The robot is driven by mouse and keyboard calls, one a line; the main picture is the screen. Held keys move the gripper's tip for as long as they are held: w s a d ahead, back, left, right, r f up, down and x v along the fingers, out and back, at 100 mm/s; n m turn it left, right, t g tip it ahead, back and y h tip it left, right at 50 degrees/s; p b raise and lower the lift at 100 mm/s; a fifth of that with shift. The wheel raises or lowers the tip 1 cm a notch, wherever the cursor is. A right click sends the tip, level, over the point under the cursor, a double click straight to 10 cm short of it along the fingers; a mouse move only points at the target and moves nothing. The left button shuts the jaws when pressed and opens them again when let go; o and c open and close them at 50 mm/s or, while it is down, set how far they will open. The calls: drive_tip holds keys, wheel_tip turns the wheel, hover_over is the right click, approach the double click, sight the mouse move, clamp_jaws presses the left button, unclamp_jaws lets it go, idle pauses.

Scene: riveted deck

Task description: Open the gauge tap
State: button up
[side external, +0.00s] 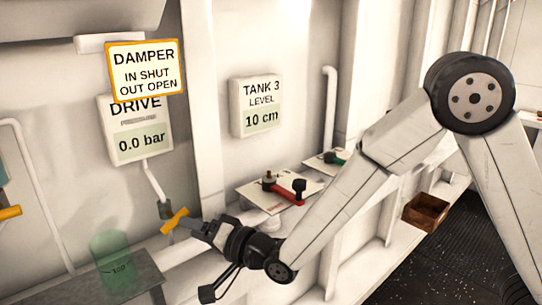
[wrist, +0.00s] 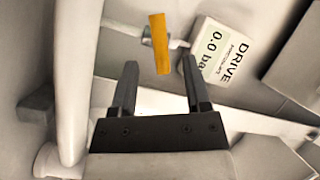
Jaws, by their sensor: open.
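An orange lever (side external: 174,220) sits at the lower end of the small pipe under the DRIVE pressure gauge (side external: 137,135), which reads 0.0 bar. I take this lever to be the gauge tap's handle. In the wrist view the orange lever (wrist: 160,35) lies roughly across the thin pipe (wrist: 130,32) that leads to the gauge (wrist: 215,50). My gripper (side external: 194,229) is just right of the lever. In the wrist view my gripper (wrist: 160,82) is open and empty, with the lever ahead between its fingers; contact is not visible.
A red-handled valve (side external: 285,188) and a green-handled one (side external: 334,157) sit on plates to the right. A translucent green cylinder (side external: 112,262) stands on a ledge below left. A DAMPER sign (side external: 146,70) hangs above the gauge.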

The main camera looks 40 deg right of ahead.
sight(173, 217)
drive_tip(key=shift+x, duration=2.8)
clamp_jaws()
